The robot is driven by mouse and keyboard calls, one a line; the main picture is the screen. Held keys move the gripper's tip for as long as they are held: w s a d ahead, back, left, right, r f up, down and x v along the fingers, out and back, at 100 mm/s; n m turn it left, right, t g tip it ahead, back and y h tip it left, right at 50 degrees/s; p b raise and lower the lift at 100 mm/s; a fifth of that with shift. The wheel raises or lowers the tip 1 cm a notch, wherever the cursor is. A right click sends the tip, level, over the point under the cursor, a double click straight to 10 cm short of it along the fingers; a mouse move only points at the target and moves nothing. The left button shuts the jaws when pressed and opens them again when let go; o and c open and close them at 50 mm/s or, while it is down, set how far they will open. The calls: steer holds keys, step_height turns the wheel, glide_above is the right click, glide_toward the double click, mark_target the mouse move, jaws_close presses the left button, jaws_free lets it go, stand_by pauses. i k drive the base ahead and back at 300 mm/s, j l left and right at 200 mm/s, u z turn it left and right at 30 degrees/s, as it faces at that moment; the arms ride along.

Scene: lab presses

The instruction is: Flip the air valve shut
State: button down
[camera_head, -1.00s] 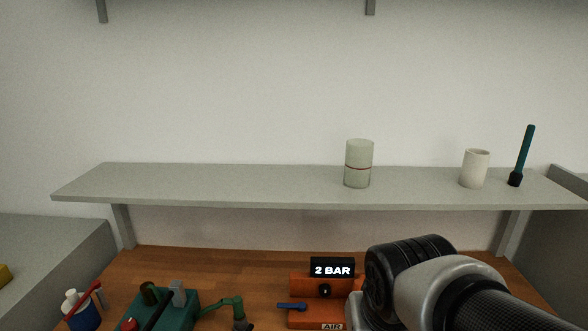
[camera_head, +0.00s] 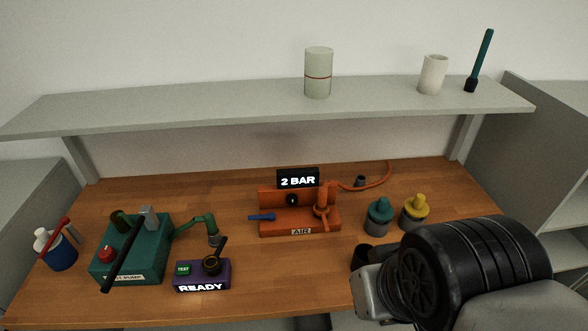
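An orange air unit (camera_head: 270,229) stands on the wooden bench, with an "AIR" label on its front and a lit "2 BAR" display (camera_head: 298,179) on top. A black knob (camera_head: 292,199) sits on its upright face. A blue lever (camera_head: 261,217) sticks out to the left, and an orange handle (camera_head: 324,212) stands at its right side. I cannot tell for sure which of these is the valve handle. My arm fills the lower right, right of and nearer than the air unit. My gripper's fingers do not show.
Left on the bench are a green pump (camera_head: 148,250), a purple "READY" box (camera_head: 203,275) and a blue-and-white bottle (camera_head: 62,251). A teal-topped pot (camera_head: 378,215) and a yellow-topped pot (camera_head: 415,212) stand right of the air unit. A grey shelf (camera_head: 230,101) overhangs the back.

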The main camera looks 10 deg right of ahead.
mark_target(271, 216)
steer(key=i+j, duration=0.2)
steer(key=j, duration=0.15)
steer(key=i+j, duration=0.2)
steer(key=j, duration=0.15)
steer(key=i+j, duration=0.2)
steer(key=j, duration=0.15)
steer(key=l+z, duration=0.05)
